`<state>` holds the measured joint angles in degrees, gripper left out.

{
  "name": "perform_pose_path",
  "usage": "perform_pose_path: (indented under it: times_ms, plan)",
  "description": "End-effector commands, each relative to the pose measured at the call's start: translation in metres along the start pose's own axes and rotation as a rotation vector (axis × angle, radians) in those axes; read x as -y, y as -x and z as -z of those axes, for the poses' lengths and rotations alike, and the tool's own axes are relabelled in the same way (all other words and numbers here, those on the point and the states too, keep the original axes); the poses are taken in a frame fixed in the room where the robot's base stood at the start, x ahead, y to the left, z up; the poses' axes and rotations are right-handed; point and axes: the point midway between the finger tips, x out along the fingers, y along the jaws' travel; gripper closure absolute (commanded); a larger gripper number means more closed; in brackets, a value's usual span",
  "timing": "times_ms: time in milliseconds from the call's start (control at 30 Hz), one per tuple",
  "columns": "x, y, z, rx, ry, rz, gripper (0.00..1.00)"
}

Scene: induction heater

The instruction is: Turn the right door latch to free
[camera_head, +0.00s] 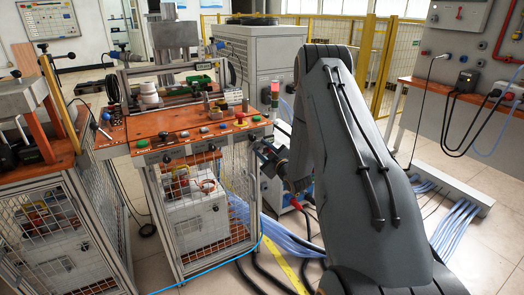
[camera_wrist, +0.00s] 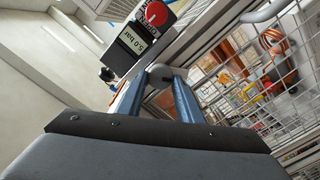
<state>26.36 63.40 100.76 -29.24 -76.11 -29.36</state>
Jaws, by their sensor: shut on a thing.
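In the wrist view, the two blue fingers of my gripper (camera_wrist: 157,84) are closed around a small grey rounded latch (camera_wrist: 160,71) at the edge of the mesh door (camera_wrist: 213,70). The latch's lower part is hidden between the fingers, and its exact turn angle is hard to tell. In the head view my arm reaches to the right side of the workbench (camera_head: 185,137), whose front has mesh doors. The latch cannot be made out there.
A grey handle (camera_wrist: 262,12) is on the door. Cables (camera_head: 290,240) lie on the floor; a second bench (camera_head: 60,165) stands at left.

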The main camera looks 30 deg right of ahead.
Motion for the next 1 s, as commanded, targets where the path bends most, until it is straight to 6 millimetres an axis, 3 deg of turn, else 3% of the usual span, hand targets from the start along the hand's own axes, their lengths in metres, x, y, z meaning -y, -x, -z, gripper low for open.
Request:
perform_pose_path:
  times_ms: [600, 1000]
  plan:
    - [0.0031, -0.0002, -0.0015, 0.000, 0.578, 0.000, 0.90]
    - [0.0039, 0.0001, -0.0021, 0.000, 0.848, 0.001, 0.90]
